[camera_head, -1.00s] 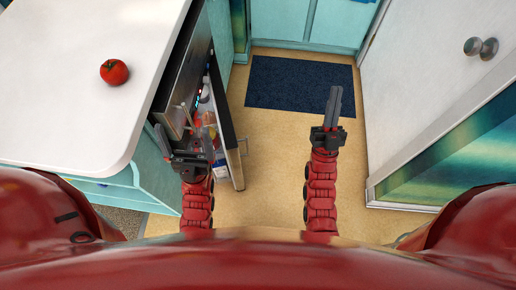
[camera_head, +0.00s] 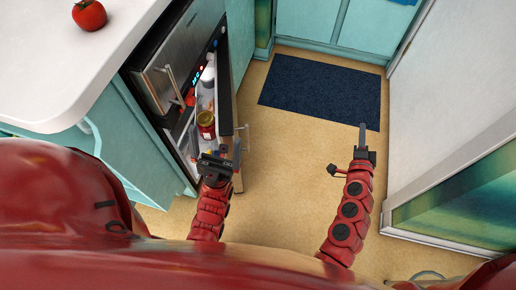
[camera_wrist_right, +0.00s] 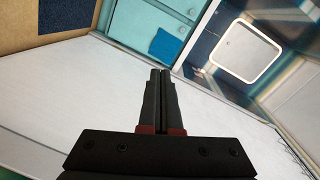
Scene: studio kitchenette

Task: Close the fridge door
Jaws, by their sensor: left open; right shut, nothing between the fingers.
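The fridge (camera_head: 188,125) is built in under the counter at left in the head view. Its door (camera_head: 227,105) stands open towards the floor space, with a handle (camera_head: 244,136) on its outer face. My left gripper (camera_head: 219,158) is open, empty and low at the near end of the door. It overlaps the door in the picture, and I cannot tell whether they touch. My right gripper (camera_head: 363,133) is shut and empty over the floor, well to the right of the door. Its closed fingers also show in the right wrist view (camera_wrist_right: 160,90).
A red-lidded jar (camera_head: 206,124) and other items sit inside the open fridge. A stainless front (camera_head: 172,68) with a handle is beside it. A tomato (camera_head: 89,15) lies on the white counter (camera_head: 60,75).

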